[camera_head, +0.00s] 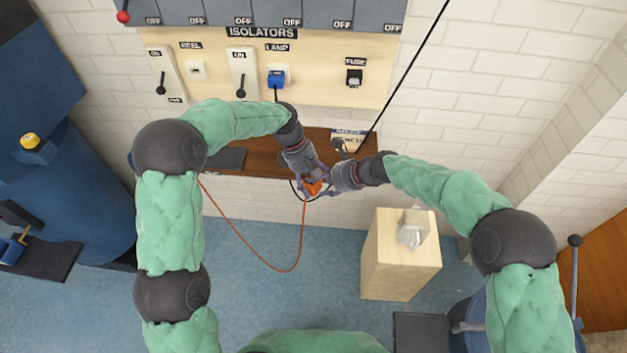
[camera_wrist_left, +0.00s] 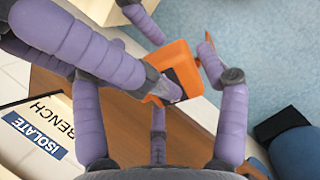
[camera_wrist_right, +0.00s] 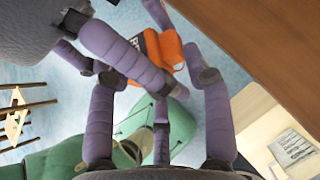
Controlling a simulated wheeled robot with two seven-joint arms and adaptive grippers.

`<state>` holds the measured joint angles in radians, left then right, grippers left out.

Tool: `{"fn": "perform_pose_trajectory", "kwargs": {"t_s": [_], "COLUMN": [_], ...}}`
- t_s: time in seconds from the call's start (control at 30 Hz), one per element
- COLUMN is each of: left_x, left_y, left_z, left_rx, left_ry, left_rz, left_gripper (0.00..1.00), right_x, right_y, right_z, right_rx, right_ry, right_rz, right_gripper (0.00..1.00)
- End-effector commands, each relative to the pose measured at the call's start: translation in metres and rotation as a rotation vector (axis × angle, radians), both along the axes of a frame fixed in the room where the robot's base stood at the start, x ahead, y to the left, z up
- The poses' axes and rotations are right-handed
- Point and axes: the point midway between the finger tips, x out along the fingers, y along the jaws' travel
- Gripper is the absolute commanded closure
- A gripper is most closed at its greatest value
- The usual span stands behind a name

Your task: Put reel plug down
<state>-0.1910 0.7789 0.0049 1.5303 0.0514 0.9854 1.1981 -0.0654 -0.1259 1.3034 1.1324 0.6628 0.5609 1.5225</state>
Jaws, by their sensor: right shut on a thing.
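The orange reel plug (camera_head: 313,187) hangs in the air just in front of the brown bench shelf. My right gripper (camera_head: 326,185) is shut on it; its purple fingers also show in the right wrist view (camera_wrist_right: 160,75), with the orange plug (camera_wrist_right: 170,50) among them. My left gripper (camera_head: 309,178) is close beside the plug, with its fingers spread around it. In the left wrist view the plug (camera_wrist_left: 182,68) lies between the left fingers, partly hidden by purple fingers. Whether the left fingers touch it is unclear. An orange cable (camera_head: 297,255) loops down from the plug.
The brown bench shelf (camera_head: 250,140) runs along the wall below the isolator panel (camera_head: 315,85). The panel has a white REEL socket (camera_head: 196,71), a blue LAMP plug (camera_head: 276,79) and a black fuse (camera_head: 354,77). A pale wooden pedestal (camera_head: 395,275) stands to the right.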

Motion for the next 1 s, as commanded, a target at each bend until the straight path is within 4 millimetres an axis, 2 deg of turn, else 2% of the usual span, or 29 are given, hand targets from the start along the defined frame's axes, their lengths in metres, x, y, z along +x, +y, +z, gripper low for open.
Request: {"fn": "perform_pose_trajectory", "kwargs": {"t_s": [0.03, 0.1, 0.2, 0.23, 0.3, 0.33, 0.73, 0.87, 1.0], "left_x": [0.000, 0.000, 0.000, 0.000, 0.000, 0.000, 0.000, 0.000, 0.000], "left_y": [0.000, 0.000, 0.000, 0.000, 0.000, 0.000, 0.000, 0.000, 0.000], "left_z": [0.000, 0.000, 0.000, 0.000, 0.000, 0.000, 0.000, 0.000, 0.000], "left_rx": [0.000, 0.000, -0.001, -0.001, -0.001, 0.000, 0.000, 0.000, 0.000], "left_ry": [0.000, 0.000, 0.001, 0.001, 0.001, 0.000, -0.001, -0.001, -0.001], "left_rz": [0.000, 0.000, 0.000, 0.001, 0.001, 0.001, 0.000, 0.000, 0.000], "left_gripper": [0.53, 0.70, 0.70, 0.70, 0.84, 0.84, 0.85, 0.85, 0.85], "right_x": [0.000, 0.000, 0.000, 0.000, 0.001, 0.000, 0.000, -0.005, -0.013], "right_y": [0.000, 0.000, 0.000, 0.000, 0.000, 0.000, -0.002, -0.012, -0.028], "right_z": [0.000, 0.000, 0.001, 0.001, 0.001, 0.001, 0.003, 0.013, 0.033], "right_rx": [0.000, 0.000, 0.001, 0.001, 0.001, 0.001, 0.001, 0.001, 0.001], "right_ry": [0.000, -0.001, -0.001, -0.001, -0.001, -0.001, -0.001, -0.002, -0.003], "right_rz": [0.000, -0.001, -0.001, -0.001, -0.001, -0.001, -0.001, -0.001, -0.003], "right_gripper": [1.00, 1.00, 1.00, 0.47, 0.27, 0.22, 0.22, 0.22, 0.22]}}
